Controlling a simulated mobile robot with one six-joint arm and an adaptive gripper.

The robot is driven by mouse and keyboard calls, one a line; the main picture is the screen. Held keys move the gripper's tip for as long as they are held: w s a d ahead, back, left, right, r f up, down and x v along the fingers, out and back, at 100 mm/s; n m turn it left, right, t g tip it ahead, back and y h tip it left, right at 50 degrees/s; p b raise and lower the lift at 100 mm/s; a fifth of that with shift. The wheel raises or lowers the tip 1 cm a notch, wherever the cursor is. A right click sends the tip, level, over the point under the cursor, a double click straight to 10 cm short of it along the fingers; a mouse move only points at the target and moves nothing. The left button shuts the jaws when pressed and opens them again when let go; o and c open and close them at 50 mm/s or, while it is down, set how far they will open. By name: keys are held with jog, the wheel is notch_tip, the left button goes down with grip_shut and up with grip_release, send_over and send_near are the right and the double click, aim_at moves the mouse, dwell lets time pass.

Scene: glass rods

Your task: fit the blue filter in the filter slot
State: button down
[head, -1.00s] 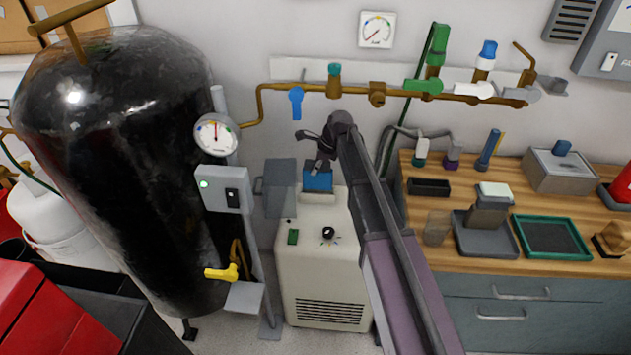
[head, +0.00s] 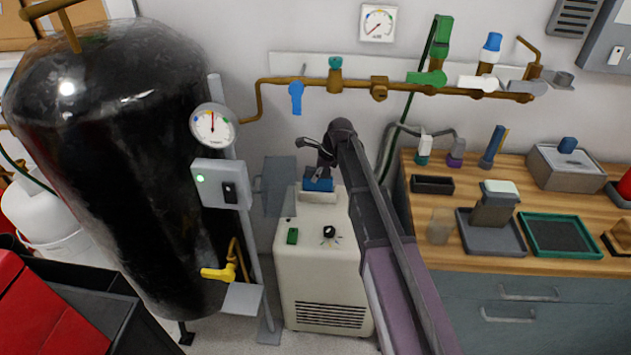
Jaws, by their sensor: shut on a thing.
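The blue filter (head: 318,185) is at the top of the cream machine (head: 322,262), in or just over the pale slot frame (head: 318,197) there. Its lower part is hidden by the frame's front. My gripper (head: 320,174) is shut on the filter from above, and my arm reaches in from the lower right. I cannot tell whether the filter is fully seated.
A grey hinged panel (head: 278,187) stands open left of the slot. A big black tank (head: 105,170) with a gauge (head: 213,127) is further left. A brass pipe (head: 300,82) runs along the wall above. A wooden bench (head: 440,205) with trays stands right.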

jog(key=shift+f, duration=0.45)
jog(key=shift+c, duration=2.3)
grip_release()
jog(key=shift+r, duration=0.25)
jog(key=shift+p+v, duration=1.05)
jog(key=shift+v, duration=0.05)
jog(key=shift+p+v, duration=2.35)
jog(key=shift+v, duration=0.25)
jog(key=s+d+n+h, duration=0.2)
jog(key=s+d+n, duration=0.7)
jog(key=s, duration=0.4)
jog(key=s+d+f+n+h, duration=0.1)
jog(key=s+d+n+h, duration=0.1)
jog(key=s+d+n, duration=0.7)
jog(key=s+d, duration=0.2)
jog(key=s, duration=0.2)
jog(key=shift+f+h, duration=0.25)
jog(key=shift+h, duration=0.05)
